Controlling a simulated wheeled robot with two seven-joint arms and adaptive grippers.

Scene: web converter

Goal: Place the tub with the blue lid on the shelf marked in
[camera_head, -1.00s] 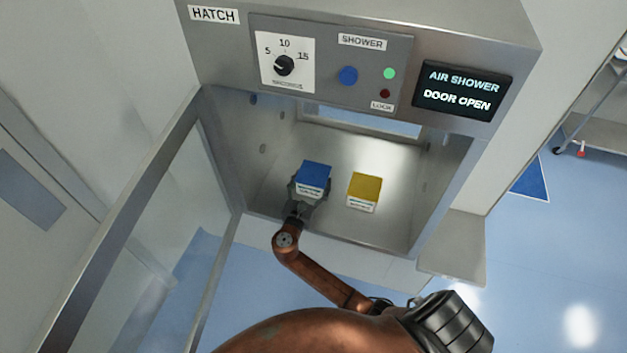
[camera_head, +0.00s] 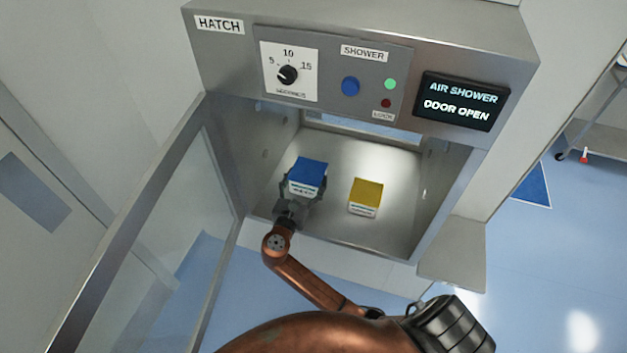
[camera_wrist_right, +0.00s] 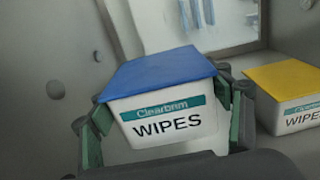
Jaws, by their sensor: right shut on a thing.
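The tub with the blue lid (camera_head: 308,175) is inside the open hatch chamber, left of centre in the head view. In the right wrist view the tub (camera_wrist_right: 165,110) reads "Clearbrm WIPES" and sits a little tilted between the fingers. My right gripper (camera_head: 301,190) is shut on its sides; its fingers (camera_wrist_right: 165,118) show left and right of the white body. I cannot tell for sure whether the tub touches the chamber floor. No shelf marked in shows in these frames. My left gripper is not in view.
A second tub with a yellow lid (camera_head: 365,195) stands on the chamber floor (camera_head: 330,232) to the right. The glass hatch door (camera_head: 165,225) stands open at the left. A display (camera_head: 459,101) reads "AIR SHOWER DOOR OPEN". A metal ledge (camera_head: 452,252) juts out at right.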

